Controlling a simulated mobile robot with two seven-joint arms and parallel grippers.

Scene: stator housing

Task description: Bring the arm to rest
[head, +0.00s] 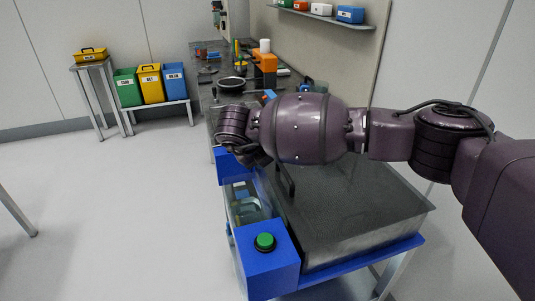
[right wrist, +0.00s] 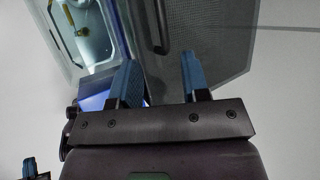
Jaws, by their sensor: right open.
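My right arm (head: 310,128), dark purple, comes in from the right in the head view and reaches across above a grey machine cover (head: 345,210). Its wrist end is at the left, over the blue front edge of the machine. The fingers are hard to make out there. In the right wrist view my right gripper (right wrist: 160,78) has two blue fingers set apart with nothing between them. Beyond them are the mesh cover (right wrist: 210,50), with its dark handle (right wrist: 157,25), and a window-like opening (right wrist: 85,35).
A green button (head: 265,241) sits on a blue box at the machine's front corner. A dark workbench (head: 215,90) with tools and an orange device (head: 265,68) stands behind. Green, yellow and blue bins (head: 150,84) stand at the back left.

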